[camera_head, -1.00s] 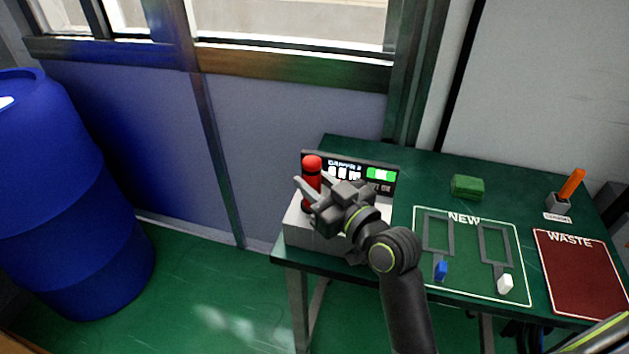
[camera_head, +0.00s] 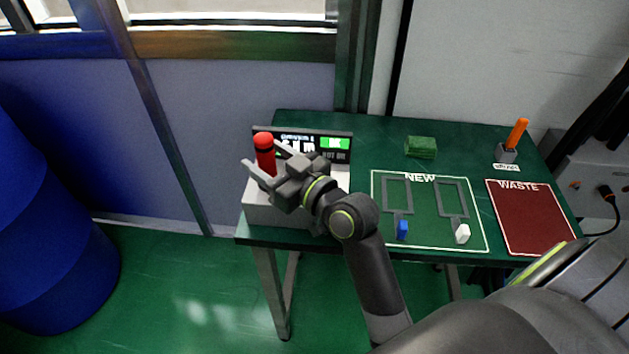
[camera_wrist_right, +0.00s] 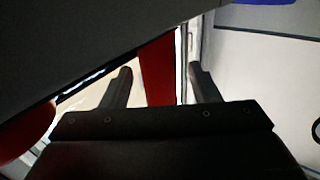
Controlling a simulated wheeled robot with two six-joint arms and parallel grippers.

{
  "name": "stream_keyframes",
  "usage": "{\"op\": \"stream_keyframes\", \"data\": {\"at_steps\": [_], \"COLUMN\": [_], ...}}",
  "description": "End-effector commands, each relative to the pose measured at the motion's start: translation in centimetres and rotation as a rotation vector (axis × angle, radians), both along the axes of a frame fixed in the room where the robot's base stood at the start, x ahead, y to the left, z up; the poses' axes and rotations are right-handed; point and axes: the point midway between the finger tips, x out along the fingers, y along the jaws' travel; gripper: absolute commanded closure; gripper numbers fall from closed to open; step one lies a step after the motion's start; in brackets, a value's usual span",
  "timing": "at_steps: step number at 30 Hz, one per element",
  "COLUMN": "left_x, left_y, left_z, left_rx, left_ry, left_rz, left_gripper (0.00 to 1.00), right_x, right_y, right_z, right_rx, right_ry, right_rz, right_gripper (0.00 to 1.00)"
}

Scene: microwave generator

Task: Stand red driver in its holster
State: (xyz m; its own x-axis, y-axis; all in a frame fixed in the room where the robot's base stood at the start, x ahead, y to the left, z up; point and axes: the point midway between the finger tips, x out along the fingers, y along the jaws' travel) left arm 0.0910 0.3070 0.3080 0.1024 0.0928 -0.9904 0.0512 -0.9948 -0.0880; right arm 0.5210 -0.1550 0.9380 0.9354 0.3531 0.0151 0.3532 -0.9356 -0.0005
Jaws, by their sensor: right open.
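A red upright cylinder with a dark band near its top (camera_head: 264,145), which looks like the red driver, stands at the left end of a white box (camera_head: 283,214). My right gripper (camera_head: 266,163) is open, with its fingers on either side of the red cylinder. In the right wrist view, a red shaft (camera_wrist_right: 157,72) shows between the two open fingers; whether they touch it I cannot tell. I cannot make out an empty holster. My left gripper is not in view.
A dark display panel (camera_head: 340,157) stands behind the gripper on the green table. An orange-handled tool (camera_head: 517,132) stands in a small grey holder (camera_head: 506,153) at the right. A green block (camera_head: 420,147), a NEW area (camera_head: 430,236) and a WASTE mat (camera_head: 530,215) lie on the table.

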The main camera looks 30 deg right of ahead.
Motion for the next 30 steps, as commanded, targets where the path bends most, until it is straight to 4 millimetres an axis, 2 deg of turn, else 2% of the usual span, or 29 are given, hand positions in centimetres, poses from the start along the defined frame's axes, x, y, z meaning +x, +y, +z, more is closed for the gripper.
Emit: {"op": "stream_keyframes", "data": {"at_steps": [2,13,30], "left_x": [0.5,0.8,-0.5], "left_y": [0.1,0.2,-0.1], "left_z": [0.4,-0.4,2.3], "left_rx": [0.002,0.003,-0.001], "left_ry": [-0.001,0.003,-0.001], "left_rz": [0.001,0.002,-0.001], "left_gripper": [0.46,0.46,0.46], "right_x": [0.0,-8.4,-15.1], "right_y": [0.0,-3.2,-5.7], "right_z": [0.0,-0.3,-0.1], "right_rx": [-0.001,-0.004,-0.002], "right_ry": [-0.001,0.0,-0.001], "right_rz": [0.0,0.0,0.003], "right_gripper": [0.44,0.44,0.44]}}
